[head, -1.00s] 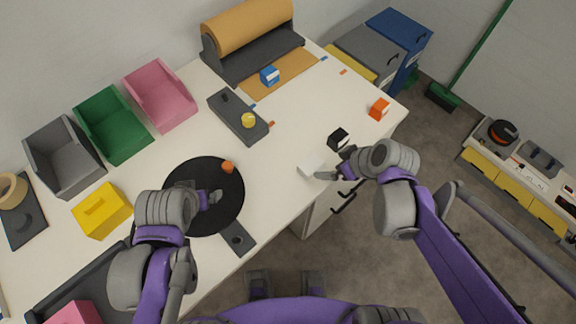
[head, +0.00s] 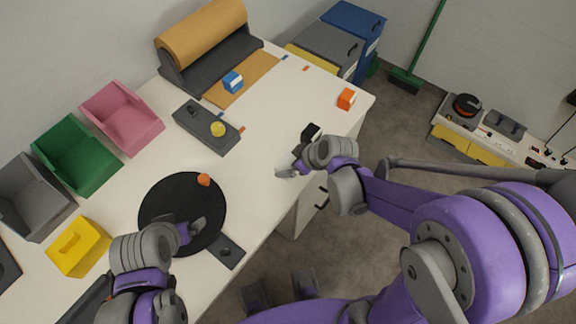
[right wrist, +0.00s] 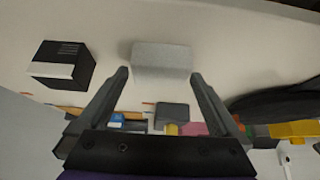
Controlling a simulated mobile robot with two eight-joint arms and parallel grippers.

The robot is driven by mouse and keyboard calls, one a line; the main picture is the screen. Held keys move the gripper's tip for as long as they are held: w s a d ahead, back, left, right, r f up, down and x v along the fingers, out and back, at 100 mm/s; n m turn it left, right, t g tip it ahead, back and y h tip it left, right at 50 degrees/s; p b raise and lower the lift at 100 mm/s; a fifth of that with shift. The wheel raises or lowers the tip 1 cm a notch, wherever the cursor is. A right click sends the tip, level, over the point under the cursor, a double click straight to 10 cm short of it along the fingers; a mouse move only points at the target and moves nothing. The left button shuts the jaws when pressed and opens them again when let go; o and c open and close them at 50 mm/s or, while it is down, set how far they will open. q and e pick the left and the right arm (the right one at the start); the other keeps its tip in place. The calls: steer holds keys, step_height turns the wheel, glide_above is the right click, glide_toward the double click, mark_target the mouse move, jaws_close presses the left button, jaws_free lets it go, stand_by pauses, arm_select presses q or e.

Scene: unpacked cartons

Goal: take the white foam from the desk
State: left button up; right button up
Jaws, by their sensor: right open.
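The white foam (right wrist: 161,58) is a pale block on the white desk (head: 262,130). In the right wrist view it lies just beyond my fingertips, roughly centred between them. My right gripper (right wrist: 160,76) is open with nothing between its fingers. In the head view my right gripper (head: 290,163) is at the desk's right front edge and largely covers the foam. My left gripper (head: 191,230) is over the black round mat (head: 165,208); whether its fingers are apart is not clear.
A black box (right wrist: 62,65) with a white band stands beside the foam. An orange box (head: 346,98) is near the desk's far right corner. Pink (head: 122,118), green and grey bins line the wall.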

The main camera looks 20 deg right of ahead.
steer(key=shift+x, duration=0.95)
steer(key=c, duration=1)
